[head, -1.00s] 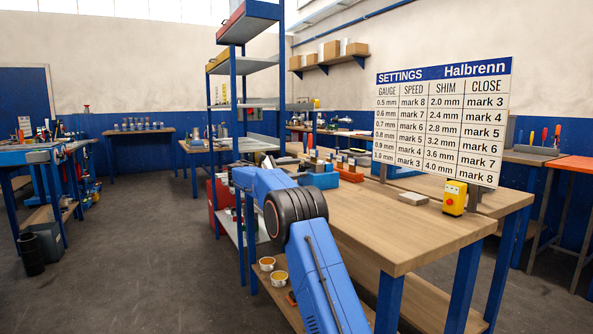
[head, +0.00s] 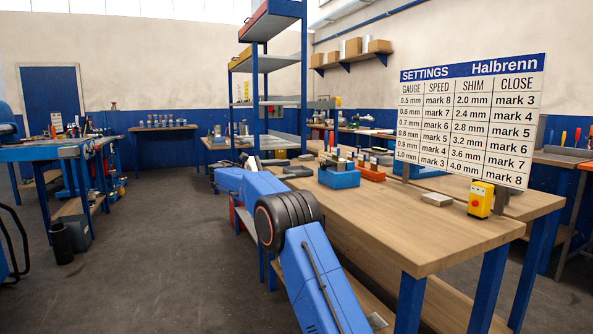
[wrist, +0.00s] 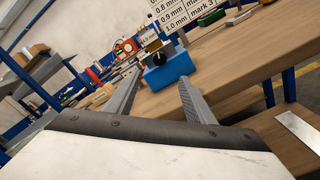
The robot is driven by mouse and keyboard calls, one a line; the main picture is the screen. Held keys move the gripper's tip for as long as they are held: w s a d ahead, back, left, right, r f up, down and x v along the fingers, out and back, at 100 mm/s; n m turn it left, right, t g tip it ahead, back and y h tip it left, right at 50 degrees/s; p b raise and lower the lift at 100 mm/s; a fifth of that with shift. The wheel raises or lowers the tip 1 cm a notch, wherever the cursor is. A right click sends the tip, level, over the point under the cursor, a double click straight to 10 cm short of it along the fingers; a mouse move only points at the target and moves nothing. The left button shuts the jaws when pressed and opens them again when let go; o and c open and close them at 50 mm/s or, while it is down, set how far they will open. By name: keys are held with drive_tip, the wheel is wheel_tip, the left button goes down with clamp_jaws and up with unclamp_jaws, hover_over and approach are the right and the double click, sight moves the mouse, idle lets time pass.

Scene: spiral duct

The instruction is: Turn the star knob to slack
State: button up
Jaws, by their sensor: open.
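My gripper (wrist: 160,78) is open in the wrist view, its two grey fingers apart with nothing held between them. Beyond the fingertips, a blue block-like holder (wrist: 170,73) stands on the wooden bench. A small dark rounded part (wrist: 159,58) shows at its top; I cannot tell whether this is the star knob. The blue holder also shows in the head view (head: 339,179), with upright pieces in it. I cannot make out a star knob for sure in either view. In the head view my arm reaches away along the bench's left side, and its fingers are not clear.
The settings board (head: 470,120) stands on the bench (head: 430,235), with a yellow box (head: 480,199) and a grey block (head: 436,199) near it. A blue shelf rack (head: 257,90) rises behind the arm. The floor (head: 160,240) at left is largely open.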

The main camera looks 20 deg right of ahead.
drive_tip(key=shift+a, duration=1.2)
drive_tip(key=s+d+f+m+t+y, duration=0.15)
drive_tip(key=s+y, duration=0.35)
drive_tip(key=s, duration=1.1)
drive_tip(key=s+d+m+y, duration=0.2)
drive_tip(key=s+d+y, duration=0.15)
drive_tip(key=s, duration=1.25)
drive_tip(key=s+a+f+m+t+y, duration=0.1)
drive_tip(key=s+a+f+m+y, duration=0.1)
drive_tip(key=s+f, duration=0.5)
drive_tip(key=s+a+f+m+y, duration=0.2)
drive_tip(key=s+a+f+y, duration=0.2)
drive_tip(key=s, duration=1.3)
drive_tip(key=s+a+f+m+t+y, duration=0.1)
drive_tip(key=s+a+f+m+y, duration=0.2)
drive_tip(key=s+a+f, duration=0.3)
drive_tip(key=s+f, duration=0.4)
drive_tip(key=s, duration=0.1)
drive_tip(key=shift+s+a+f+t, duration=0.2)
drive_tip(key=shift+s+a+t, duration=0.15)
drive_tip(key=shift+s, duration=0.05)
